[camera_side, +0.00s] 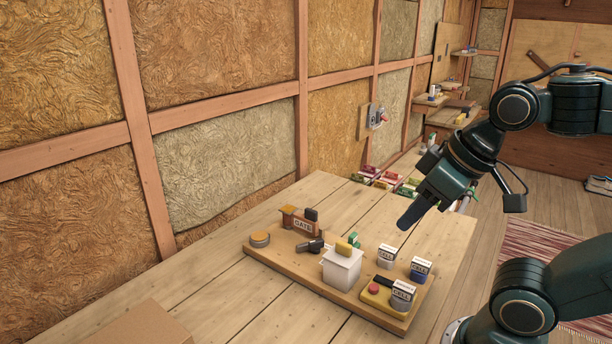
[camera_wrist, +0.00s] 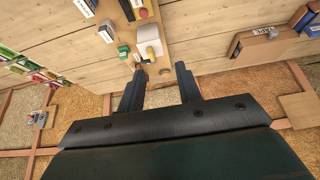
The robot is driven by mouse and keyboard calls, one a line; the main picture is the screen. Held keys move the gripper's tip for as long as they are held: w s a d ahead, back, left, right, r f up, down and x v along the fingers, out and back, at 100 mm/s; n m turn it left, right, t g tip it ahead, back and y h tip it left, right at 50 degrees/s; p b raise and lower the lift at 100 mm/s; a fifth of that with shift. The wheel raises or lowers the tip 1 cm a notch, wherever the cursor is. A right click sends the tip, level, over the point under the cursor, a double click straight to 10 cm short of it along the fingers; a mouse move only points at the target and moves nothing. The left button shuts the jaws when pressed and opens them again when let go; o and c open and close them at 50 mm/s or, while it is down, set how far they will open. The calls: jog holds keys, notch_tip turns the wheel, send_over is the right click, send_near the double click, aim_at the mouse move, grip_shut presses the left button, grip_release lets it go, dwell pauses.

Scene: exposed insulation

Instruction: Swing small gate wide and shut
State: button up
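A small brown wooden gate (camera_side: 303,223) with a white label reading "GATE" stands at the back left of a wooden board (camera_side: 270,258).
The board also carries a white box with a yellow top (camera_side: 342,268), a round disc (camera_side: 260,239), a dark fitting (camera_side: 309,246) and several small labelled blocks, one with a red button (camera_side: 373,289). Colourful packets (camera_side: 378,176) line the table's back edge.

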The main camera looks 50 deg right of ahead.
jog(key=w+d+r+g, duration=0.1)
jog(key=w+d+r, duration=0.1)
jog(key=w, duration=0.5)
jog(key=w+d+r+g, duration=0.2)
jog(key=w, duration=0.6)
jog(key=g, duration=0.3)
send_over(311, 210)
notch_tip(311, 210, down, 6)
jog(key=shift+f, duration=0.15)
jog(key=shift+f, duration=0.15)
notch_tip(311, 210, down, 14)
jog(key=shift+r, duration=0.25)
grip_shut()
